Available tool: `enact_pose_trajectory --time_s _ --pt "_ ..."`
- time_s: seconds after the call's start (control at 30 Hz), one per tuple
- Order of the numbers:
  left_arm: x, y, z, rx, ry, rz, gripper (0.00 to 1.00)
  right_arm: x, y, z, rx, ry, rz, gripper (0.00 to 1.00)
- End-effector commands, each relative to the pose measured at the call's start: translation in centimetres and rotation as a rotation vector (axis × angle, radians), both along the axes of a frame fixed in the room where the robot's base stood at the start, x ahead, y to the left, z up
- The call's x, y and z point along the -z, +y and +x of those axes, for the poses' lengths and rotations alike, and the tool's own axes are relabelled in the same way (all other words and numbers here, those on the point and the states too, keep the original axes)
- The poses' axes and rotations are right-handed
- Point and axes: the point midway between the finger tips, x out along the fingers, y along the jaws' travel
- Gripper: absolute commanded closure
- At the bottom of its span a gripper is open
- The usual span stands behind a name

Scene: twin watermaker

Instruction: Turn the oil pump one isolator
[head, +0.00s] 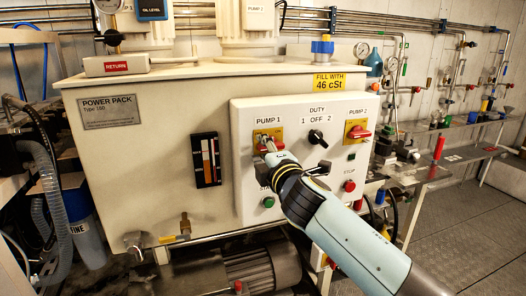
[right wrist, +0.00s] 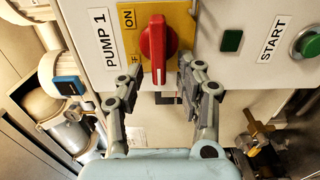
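The pump 1 isolator is a red rotary handle (right wrist: 157,45) on a yellow plate (right wrist: 184,14) marked ON, with a second label partly hidden. In the right wrist view the handle lies along the picture's vertical. My right gripper (right wrist: 160,78) is open, with one finger on each side of the handle's lower end and gaps visible between. In the head view my right gripper (head: 265,145) is at the PUMP 1 plate and covers much of the handle. My left gripper is in neither view.
The white control panel (head: 243,180) also carries a black duty switch (head: 318,138), a red pump 2 isolator (head: 359,132), a green start button (head: 268,202) and a red stop button (head: 349,186). Pipes and gauges line the right wall. A motor (head: 250,270) sits below the tank.

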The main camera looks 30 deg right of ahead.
Motion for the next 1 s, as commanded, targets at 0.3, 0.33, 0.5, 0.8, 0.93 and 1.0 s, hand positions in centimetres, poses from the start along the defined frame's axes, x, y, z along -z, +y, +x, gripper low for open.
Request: enact_pose_trajectory --time_s 0.3,0.33,0.5,0.8,0.93,1.0 --pt "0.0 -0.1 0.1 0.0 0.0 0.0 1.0 0.2 1.4 -5.7 -0.001 0.004 0.002 0.63" --pt "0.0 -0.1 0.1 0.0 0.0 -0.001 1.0 0.2 1.6 -6.4 0.0 0.004 0.001 0.63" --pt "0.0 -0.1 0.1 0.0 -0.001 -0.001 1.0 0.2 2.3 -9.6 0.0 0.004 0.002 0.63" --pt "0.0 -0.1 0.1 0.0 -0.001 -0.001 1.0 0.1 2.8 -11.5 0.0 0.002 0.0 0.63" --pt "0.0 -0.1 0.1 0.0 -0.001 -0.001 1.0 0.1 2.8 -11.5 0.0 0.002 0.0 0.63" --pt "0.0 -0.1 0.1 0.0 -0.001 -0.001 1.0 0.1 2.8 -11.5 0.0 0.002 0.0 0.63"
